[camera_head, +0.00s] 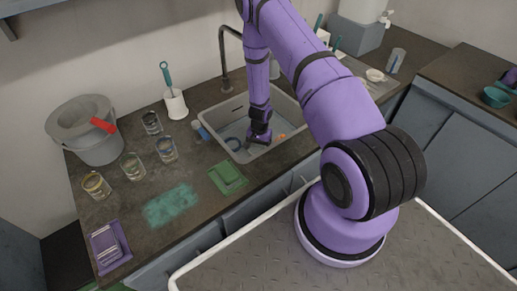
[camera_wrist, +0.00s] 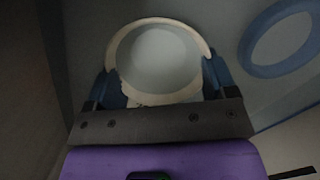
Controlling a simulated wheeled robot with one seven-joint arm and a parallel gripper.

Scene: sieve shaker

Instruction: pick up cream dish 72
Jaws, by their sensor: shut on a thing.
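The cream dish (camera_wrist: 158,21) shows in the wrist view as a round cream rim around a pale, greyish middle. My gripper (camera_wrist: 160,76) has one dark blue finger at each side of the dish and is shut on it. In the head view my gripper (camera_head: 259,137) reaches down into the sink (camera_head: 227,107). The dish cannot be made out there, behind or under the gripper. Whether the dish touches the sink floor cannot be told.
A blue ring-shaped thing (camera_wrist: 279,38) lies to the right of the dish in the wrist view. An orange item (camera_head: 281,136) is in the sink by my gripper. The faucet (camera_head: 224,60) rises behind.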

